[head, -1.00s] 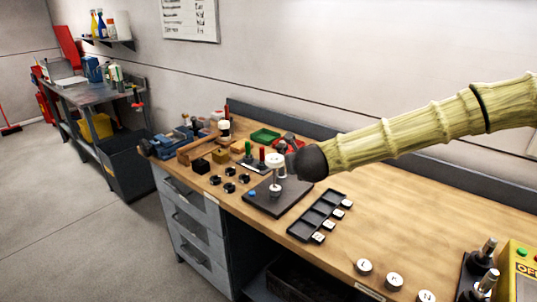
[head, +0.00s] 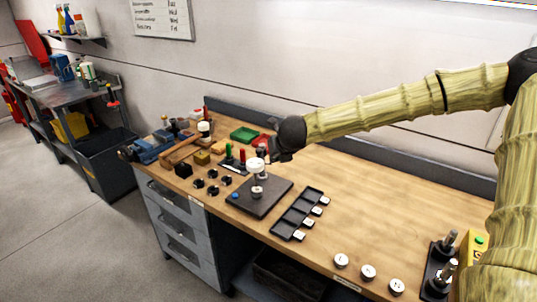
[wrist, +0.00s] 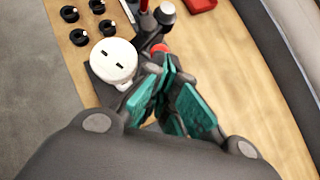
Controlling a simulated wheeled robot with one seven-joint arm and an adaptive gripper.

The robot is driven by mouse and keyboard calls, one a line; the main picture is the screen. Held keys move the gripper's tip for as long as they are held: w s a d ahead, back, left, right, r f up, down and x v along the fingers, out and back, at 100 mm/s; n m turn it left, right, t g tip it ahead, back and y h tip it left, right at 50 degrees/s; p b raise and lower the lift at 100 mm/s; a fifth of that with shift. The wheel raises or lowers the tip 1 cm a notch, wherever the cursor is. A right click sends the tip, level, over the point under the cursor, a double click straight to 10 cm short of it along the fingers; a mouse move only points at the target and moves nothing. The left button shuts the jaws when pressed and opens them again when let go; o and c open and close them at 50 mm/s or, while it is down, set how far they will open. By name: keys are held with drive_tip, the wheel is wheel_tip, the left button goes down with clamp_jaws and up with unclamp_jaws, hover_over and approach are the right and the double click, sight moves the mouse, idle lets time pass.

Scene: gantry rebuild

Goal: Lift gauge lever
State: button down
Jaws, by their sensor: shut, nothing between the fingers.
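The gauge (head: 256,165) is a white round head on a short post. It stands on a dark square base plate (head: 273,204) with a blue button. In the wrist view the gauge's white top (wrist: 113,60), with two dark slots, is left of my fingers. My gripper (head: 272,153) is just right of and behind the gauge head, tilted down. In the wrist view my gripper's teal-padded fingers (wrist: 170,78) are shut with nothing held. A red round tip (wrist: 160,48) shows by the fingertips; I cannot tell whether it is the lever's knob or whether they touch.
A black tray (head: 291,222) with white labelled pieces lies right of the base plate. Several black knobs (head: 212,190) and a stand with green and red handles (head: 242,156) are to the left and behind. Labelled white discs (head: 368,271) lie near the front edge. The right-middle tabletop is clear.

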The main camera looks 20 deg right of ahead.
drive_tip(key=shift+w+d+r, duration=0.2)
drive_tip(key=shift+w+d, duration=0.05)
drive_tip(key=shift+w, duration=0.05)
drive_tip(key=shift+r, duration=0.1)
idle(0.6)
drive_tip(key=shift+r+p, duration=0.6)
drive_tip(key=shift+r, duration=0.15)
drive_tip(key=shift+s, duration=0.1)
drive_tip(key=d+b+v, duration=0.1)
drive_tip(key=b+v, duration=0.1)
drive_tip(key=v, duration=1.1)
drive_tip(key=shift+b, duration=0.4)
drive_tip(key=shift+a, duration=0.1)
